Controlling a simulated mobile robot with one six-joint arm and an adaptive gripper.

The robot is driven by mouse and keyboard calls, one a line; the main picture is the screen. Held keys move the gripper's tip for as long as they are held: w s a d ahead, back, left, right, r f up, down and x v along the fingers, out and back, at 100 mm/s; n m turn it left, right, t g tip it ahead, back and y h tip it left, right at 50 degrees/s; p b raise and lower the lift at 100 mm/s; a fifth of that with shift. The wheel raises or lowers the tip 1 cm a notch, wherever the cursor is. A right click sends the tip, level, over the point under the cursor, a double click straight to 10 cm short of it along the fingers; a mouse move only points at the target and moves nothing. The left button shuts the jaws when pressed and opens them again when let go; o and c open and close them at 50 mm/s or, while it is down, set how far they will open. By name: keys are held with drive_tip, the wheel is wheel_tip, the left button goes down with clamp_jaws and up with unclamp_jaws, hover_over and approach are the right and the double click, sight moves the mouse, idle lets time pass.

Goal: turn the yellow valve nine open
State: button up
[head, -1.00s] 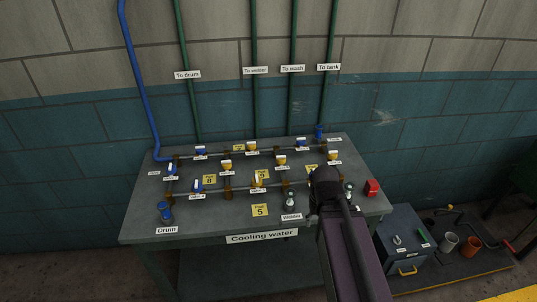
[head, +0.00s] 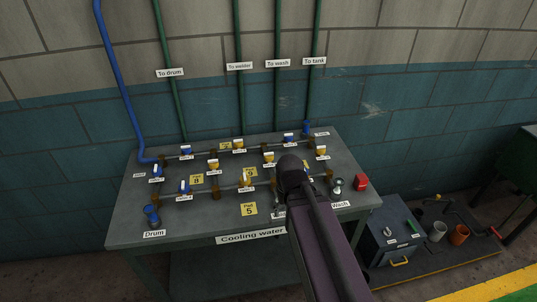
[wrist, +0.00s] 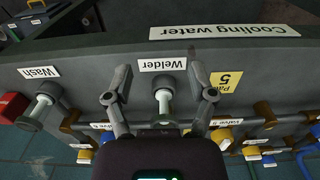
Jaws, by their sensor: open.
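Several yellow-handled valves sit on the pipework of the bench. They include a front one (head: 246,180), a middle one (head: 268,157), a left one (head: 213,163), a back one (head: 239,143) and a right one (head: 321,151). Their small tags are too blurred for me to tell which is nine.
The bench (head: 130,228) also carries blue-handled valves (head: 184,187), a Drum outlet (head: 152,215), a Wash outlet (head: 337,186) and a red box (head: 361,182).

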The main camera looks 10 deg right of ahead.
drive_tip(key=w+r+m+p, duration=0.6)
drive_tip(key=w+m, duration=0.1)
drive_tip(key=w, duration=0.6)
wheel_tip(320, 180, up, 7)
drive_tip(key=m+p, duration=0.7)
drive_tip(key=m, duration=0.4)
hover_over(269, 153)
drive_tip(key=shift+w+a+r, duration=0.1)
drive_tip(key=shift+f, duration=0.2)
wheel_tip(269, 153, down, 14)
drive_tip(key=b, duration=1.3)
drive_tip(key=shift+r+b, duration=0.25)
drive_tip(key=shift+b, duration=0.1)
drive_tip(key=shift+c, duration=0.2)
drive_tip(key=c, duration=1.1)
